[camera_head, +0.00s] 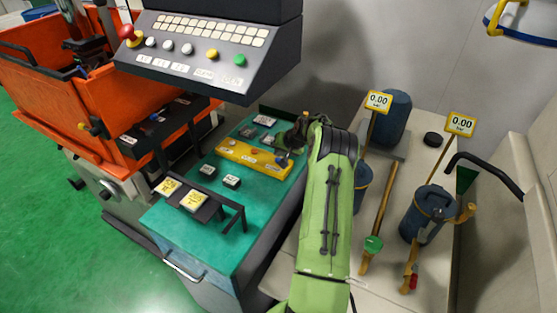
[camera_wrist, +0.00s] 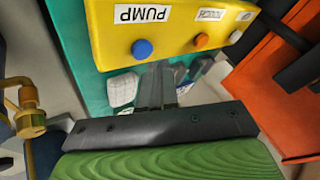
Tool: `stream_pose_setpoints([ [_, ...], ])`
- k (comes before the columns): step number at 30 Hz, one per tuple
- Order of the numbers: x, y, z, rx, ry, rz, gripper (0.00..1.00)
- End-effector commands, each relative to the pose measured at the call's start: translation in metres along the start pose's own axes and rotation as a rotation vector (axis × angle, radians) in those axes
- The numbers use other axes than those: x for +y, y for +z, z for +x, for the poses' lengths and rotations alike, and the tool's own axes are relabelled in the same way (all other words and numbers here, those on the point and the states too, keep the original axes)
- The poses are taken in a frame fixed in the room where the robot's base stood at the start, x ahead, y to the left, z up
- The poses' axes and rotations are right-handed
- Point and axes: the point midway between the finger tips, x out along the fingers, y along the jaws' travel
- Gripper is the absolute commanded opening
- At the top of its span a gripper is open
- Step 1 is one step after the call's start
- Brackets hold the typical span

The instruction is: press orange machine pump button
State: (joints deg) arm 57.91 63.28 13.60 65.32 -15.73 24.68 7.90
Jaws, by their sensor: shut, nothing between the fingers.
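A yellow button box (camera_head: 250,159) lies on the teal cabinet top beside the orange machine (camera_head: 50,115). In the wrist view the box (camera_wrist: 180,22) fills the top, with a PUMP label (camera_wrist: 137,14) over a blue button (camera_wrist: 142,49). An orange button (camera_wrist: 201,40) and another small button (camera_wrist: 235,36) sit to its right. The blue button also shows at the box's right end in the head view (camera_head: 283,163). My gripper (camera_wrist: 157,70) is shut and empty, its tips just below and right of the blue button in the picture. Contact cannot be told.
A control console (camera_head: 210,55) with several buttons overhangs the cabinet. Small dark-and-white blocks (camera_head: 232,181) and a black stand with yellow tags (camera_head: 195,200) are on the teal top (camera_head: 190,240). Blue pots (camera_head: 428,212) and tools stand on the right bench.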

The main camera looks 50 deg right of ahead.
Motion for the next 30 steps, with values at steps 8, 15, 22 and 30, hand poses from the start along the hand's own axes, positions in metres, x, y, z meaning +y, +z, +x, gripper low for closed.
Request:
stream_pose_setpoints([
  [8, 0.0001, 0.0001, 0.0002, 0.000, 0.000, 0.000, 0.00],
  [15, 0.0039, 0.0040, 0.0072, 0.000, 0.000, 0.000, 0.00],
  [22, 0.0036, 0.0037, 0.0066, 0.000, 0.000, 0.000, 0.00],
  [30, 0.0043, 0.0044, 0.0079, 0.000, 0.000, 0.000, 0.00],
])
